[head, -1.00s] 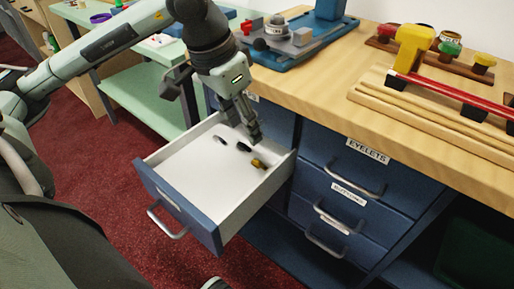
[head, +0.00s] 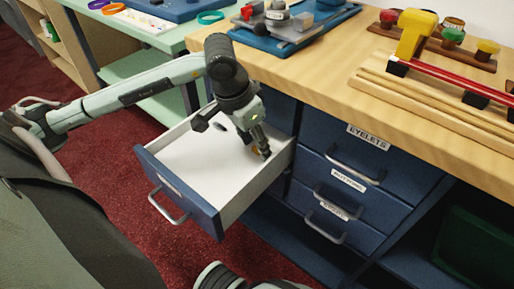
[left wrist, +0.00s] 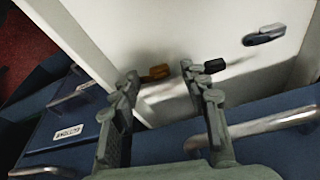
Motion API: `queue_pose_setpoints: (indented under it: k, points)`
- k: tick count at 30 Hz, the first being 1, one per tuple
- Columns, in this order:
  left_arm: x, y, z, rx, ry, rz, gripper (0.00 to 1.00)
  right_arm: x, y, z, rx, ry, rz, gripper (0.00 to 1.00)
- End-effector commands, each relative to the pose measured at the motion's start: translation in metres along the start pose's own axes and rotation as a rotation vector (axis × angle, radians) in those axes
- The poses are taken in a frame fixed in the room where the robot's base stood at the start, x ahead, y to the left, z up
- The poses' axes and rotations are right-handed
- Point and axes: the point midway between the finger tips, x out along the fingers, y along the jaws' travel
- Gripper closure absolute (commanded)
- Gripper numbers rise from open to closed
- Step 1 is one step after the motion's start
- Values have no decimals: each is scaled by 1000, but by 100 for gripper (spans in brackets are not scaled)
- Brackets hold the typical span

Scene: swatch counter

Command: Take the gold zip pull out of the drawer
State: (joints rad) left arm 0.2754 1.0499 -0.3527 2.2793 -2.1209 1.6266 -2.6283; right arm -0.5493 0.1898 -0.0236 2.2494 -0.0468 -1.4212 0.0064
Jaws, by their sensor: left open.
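The drawer (head: 178,192) stands pulled out, blue in front and white inside. My left gripper (head: 262,152) points down into its back right part, with its fingers apart. In the left wrist view the gold zip pull (left wrist: 156,72) lies on the drawer floor between the two fingertips (left wrist: 162,82), nearer the left one. A black pull (left wrist: 214,66) lies just past the right fingertip. A silver and dark pull (left wrist: 264,35) lies farther off. In the head view the gripper mostly hides the gold pull.
The drawer's side wall (head: 262,182) rises close to the gripper. The wooden counter (head: 325,90) overhangs behind it. Shut drawers, one labelled EYELETS (head: 368,138), are to the right. A blue tray (head: 290,35) with parts stands on the counter.

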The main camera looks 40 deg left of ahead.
Motion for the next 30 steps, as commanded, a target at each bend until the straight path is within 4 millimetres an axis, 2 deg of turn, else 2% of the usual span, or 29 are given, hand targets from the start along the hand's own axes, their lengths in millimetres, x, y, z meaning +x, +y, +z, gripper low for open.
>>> queue_pose_setpoints:
  k: [6, 14, 30]
  points:
    - [0, 0, 0, 0, 0, -1, 56, -2, -1, -3, 1, 7, -2, 60]
    - [0, 0, 0, 0, 1, -1, 88, -2, -2, -4, 2, 10, -4, 60]
    - [-4, -1, -1, -1, 1, -2, 90, -4, -2, -5, 3, 12, -4, 60]
